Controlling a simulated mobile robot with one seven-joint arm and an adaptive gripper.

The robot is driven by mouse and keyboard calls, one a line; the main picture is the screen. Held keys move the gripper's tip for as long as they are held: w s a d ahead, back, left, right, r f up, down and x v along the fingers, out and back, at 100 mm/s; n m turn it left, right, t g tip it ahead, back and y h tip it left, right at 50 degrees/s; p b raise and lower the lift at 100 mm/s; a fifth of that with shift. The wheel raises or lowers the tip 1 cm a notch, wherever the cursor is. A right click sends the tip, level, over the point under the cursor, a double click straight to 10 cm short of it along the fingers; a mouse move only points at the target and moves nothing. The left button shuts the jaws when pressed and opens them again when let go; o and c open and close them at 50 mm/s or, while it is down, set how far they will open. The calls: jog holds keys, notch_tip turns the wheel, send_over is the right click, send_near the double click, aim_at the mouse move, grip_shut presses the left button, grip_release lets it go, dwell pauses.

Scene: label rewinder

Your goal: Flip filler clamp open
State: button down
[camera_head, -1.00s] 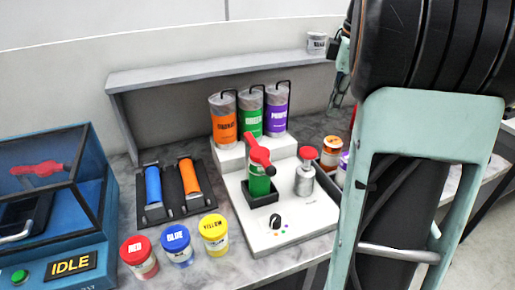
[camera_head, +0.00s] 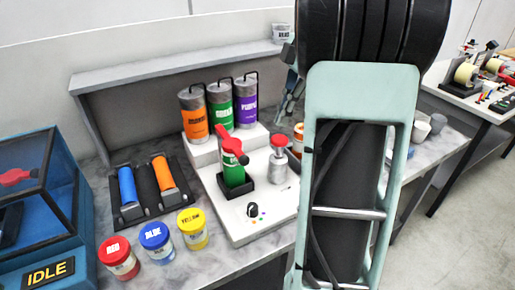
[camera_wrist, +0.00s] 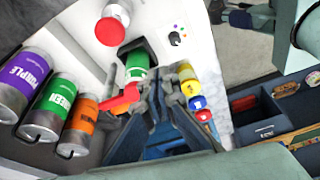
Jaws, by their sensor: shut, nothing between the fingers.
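The filler clamp is a red handle (camera_head: 232,145) over a green container (camera_head: 234,175) in a dark holder on the white filler machine (camera_head: 265,212). In the wrist view the red clamp (camera_wrist: 119,101) lies just left of my gripper (camera_wrist: 165,88), with the green container (camera_wrist: 137,66) above it. My gripper is shut and empty; I cannot tell its exact distance from the clamp. In the head view my gripper (camera_head: 289,95) shows partly at the arm's left edge, up and to the right of the clamp.
Orange, green and purple canisters (camera_head: 219,104) stand behind the clamp. A red-topped silver part (camera_head: 279,160) is right of it. Red, blue and yellow jars (camera_head: 156,242) stand in front left. A blue case (camera_head: 45,215) is at far left. My arm hides the bench's right part.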

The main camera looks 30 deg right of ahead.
jog(key=w+a+f+p, duration=0.1)
jog(key=a+f, duration=0.5)
jog(key=f, duration=0.2)
jog(key=shift+a+f, duration=0.15)
jog(key=shift+f, duration=0.1)
jog(key=shift+a, duration=0.1)
jog(key=w+a+m+b, duration=0.1)
jog(key=w+a+m, duration=0.2)
jog(key=a, duration=0.3)
jog(key=w+a+m+t+h+b, duration=0.1)
jog(key=w+a+m, duration=0.2)
jog(key=a, duration=0.4)
jog(key=w+a+m+t+b, duration=0.1)
jog(key=w+a+m, duration=0.2)
jog(key=a, duration=0.3)
jog(key=shift+w+a, duration=0.25)
jog(key=shift+a, duration=0.1)
